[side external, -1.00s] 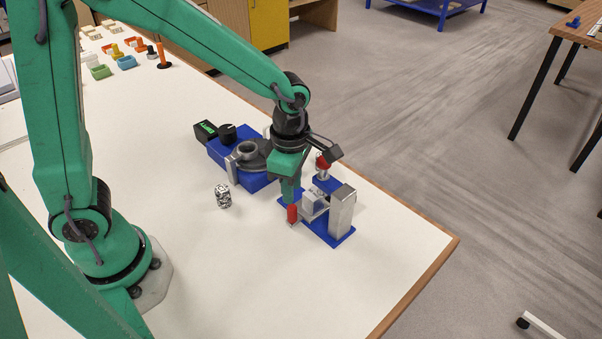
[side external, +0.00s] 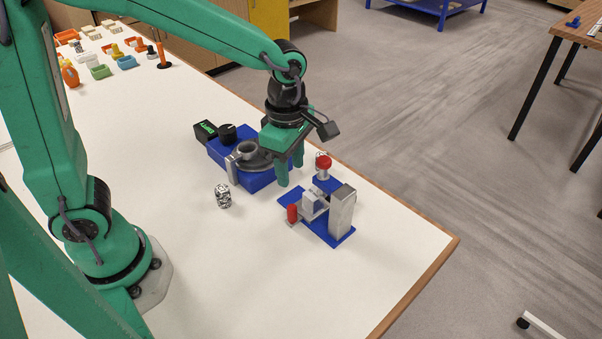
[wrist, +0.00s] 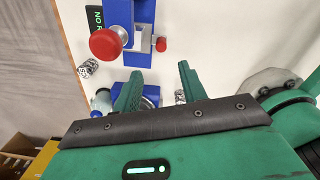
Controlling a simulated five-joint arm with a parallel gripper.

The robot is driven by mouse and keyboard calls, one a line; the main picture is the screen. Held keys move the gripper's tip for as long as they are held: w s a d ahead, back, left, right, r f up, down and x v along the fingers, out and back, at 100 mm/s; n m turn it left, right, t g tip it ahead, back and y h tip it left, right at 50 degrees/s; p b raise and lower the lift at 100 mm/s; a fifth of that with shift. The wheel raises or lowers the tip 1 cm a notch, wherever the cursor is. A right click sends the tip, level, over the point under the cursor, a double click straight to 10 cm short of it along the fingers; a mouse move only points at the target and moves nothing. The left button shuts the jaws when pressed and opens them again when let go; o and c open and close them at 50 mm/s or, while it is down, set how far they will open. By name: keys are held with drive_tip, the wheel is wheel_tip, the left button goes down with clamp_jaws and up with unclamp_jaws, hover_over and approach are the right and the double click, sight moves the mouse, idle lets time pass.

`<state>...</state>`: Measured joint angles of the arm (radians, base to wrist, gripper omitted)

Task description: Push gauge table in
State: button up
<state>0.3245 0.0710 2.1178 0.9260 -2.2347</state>
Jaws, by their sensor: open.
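The gauge (side external: 342,212) stands on a blue base near the table's right edge, with a metal post and a red knob (side external: 324,162) at its back. Its small sliding table (side external: 313,203) carries a pale grey block and has a red handle (side external: 292,213) at its front left. In the wrist view, the big red knob (wrist: 105,43) and the smaller red handle (wrist: 160,44) show beyond the fingers. My gripper (side external: 290,175) is open and empty, above and behind the red handle, apart from it. It also shows in the wrist view (wrist: 160,75).
A blue machine (side external: 232,151) with a round dark plate stands left of the gauge. A speckled cylinder (side external: 223,195) stands in front of it. Another speckled cylinder (wrist: 88,67) lies near the big red knob. The white tabletop (side external: 270,275) is clear at the front.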

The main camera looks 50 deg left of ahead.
drive_tip(key=m+t, duration=0.1)
drive_tip(key=m, duration=0.5)
drive_tip(key=m+t+h, duration=0.1)
drive_tip(key=m+t, duration=0.2)
drive_tip(key=m, duration=1.6)
hover_over(291, 207)
drive_tip(key=s, duration=0.3)
drive_tip(key=shift+w+a+f, duration=0.1)
drive_tip(key=shift+a+f, duration=0.1)
drive_tip(key=shift+f, duration=1.2)
drive_tip(key=shift+w+a+f, duration=0.1)
drive_tip(key=shift+a+f, duration=0.1)
drive_tip(key=shift+f, duration=1.2)
drive_tip(key=shift+f, duration=0.1)
drive_tip(key=shift+x, duration=3.8)
clamp_jaws()
